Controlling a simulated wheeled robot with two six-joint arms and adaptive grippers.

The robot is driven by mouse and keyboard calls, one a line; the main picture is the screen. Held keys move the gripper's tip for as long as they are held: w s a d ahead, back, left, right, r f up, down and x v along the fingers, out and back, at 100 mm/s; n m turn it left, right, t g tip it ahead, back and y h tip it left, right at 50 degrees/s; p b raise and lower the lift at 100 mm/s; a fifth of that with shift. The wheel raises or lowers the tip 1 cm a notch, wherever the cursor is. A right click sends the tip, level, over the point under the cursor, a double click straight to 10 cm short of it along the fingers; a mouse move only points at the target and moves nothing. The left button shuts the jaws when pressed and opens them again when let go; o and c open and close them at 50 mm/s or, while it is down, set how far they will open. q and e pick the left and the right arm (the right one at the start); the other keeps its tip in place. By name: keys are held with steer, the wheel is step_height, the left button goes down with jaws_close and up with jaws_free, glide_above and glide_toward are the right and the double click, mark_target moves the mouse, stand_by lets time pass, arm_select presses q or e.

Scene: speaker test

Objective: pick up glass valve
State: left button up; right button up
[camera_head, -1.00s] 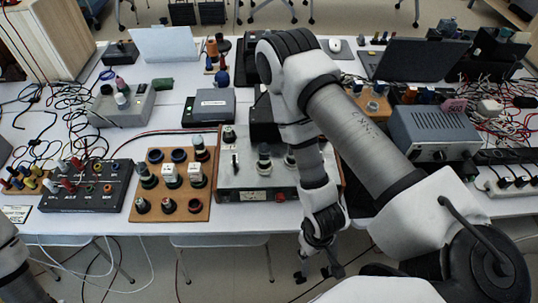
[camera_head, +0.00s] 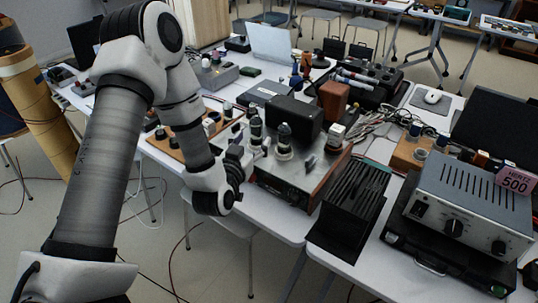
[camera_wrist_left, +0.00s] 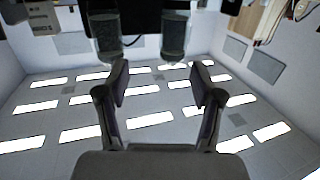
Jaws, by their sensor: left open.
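The valve tester, a grey box with wooden sides (camera_head: 290,187), stands near the bench's front edge. Two upright glass valves stand on it, one at the left (camera_head: 256,128) and one at the right (camera_head: 284,140). My left gripper (camera_head: 238,170) is just left of and in front of the tester; its fingertips are hard to make out there. In the left wrist view, where the room is upside down, its two fingers (camera_wrist_left: 159,80) are apart and empty. Two glass valves, left (camera_wrist_left: 107,38) and right (camera_wrist_left: 173,40), appear beyond the fingertips. My right gripper is not in view.
A black ribbed box (camera_head: 350,205) and a grey instrument (camera_head: 470,205) stand to the right of the tester. A black box (camera_head: 294,118) is close behind the valves. A wooden socket board (camera_head: 190,130) lies left, partly behind my arm.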

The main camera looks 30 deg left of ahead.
mark_target(253, 124)
arm_select(q)
steer(key=shift+w+a+r+t+y+p, duration=0.3)
steer(key=shift+w+a+r+y+p, duration=0.15)
steer(key=shift+w+a+r, duration=0.55)
steer(key=x, duration=0.3)
steer(key=p+x, duration=0.1)
steer(key=x, duration=0.1)
steer(key=shift+w+a+f, duration=0.1)
steer(key=shift+w+f, duration=0.25)
steer(key=shift+f, duration=0.05)
steer(key=shift+s, duration=0.1)
jaws_close()
